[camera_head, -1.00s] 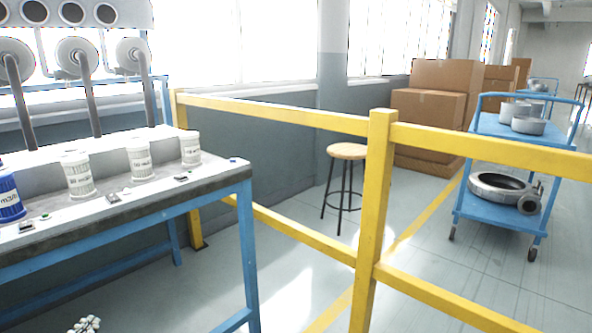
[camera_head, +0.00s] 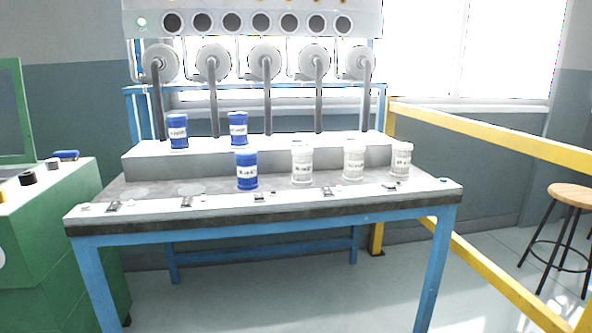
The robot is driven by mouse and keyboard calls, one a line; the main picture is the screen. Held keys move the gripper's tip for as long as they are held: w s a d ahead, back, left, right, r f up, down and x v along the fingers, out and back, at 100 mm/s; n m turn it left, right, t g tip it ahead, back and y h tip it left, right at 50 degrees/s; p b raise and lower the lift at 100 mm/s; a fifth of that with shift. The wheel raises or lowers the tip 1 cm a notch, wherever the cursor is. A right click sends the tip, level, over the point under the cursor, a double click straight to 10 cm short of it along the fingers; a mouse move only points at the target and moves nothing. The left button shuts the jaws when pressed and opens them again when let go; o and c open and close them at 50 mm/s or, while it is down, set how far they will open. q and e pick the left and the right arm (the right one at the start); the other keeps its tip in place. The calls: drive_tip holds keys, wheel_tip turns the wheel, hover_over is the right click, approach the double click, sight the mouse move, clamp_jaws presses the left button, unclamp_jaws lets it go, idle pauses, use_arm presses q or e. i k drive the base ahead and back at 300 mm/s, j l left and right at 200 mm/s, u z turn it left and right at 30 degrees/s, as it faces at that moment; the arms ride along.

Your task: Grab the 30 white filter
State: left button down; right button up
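Several labelled filters stand upright on the bench (camera_head: 150,219). Three are white: the left one (camera_head: 302,165), the middle one (camera_head: 353,163) and the right one (camera_head: 401,160), in a row on the right half of the lower surface. A blue filter (camera_head: 247,171) stands left of them. Two more blue filters, one at the left (camera_head: 177,132) and one nearer the middle (camera_head: 238,129), stand on the raised back step. The label numbers are too small to read. Neither of my grippers shows.
Grey pipes with round discs (camera_head: 265,63) rise behind the step. A green machine (camera_head: 60,235) stands close at the left.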

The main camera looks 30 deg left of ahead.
sight(302, 155)
drive_tip(key=j+u, duration=0.15)
drive_tip(key=u, duration=0.75)
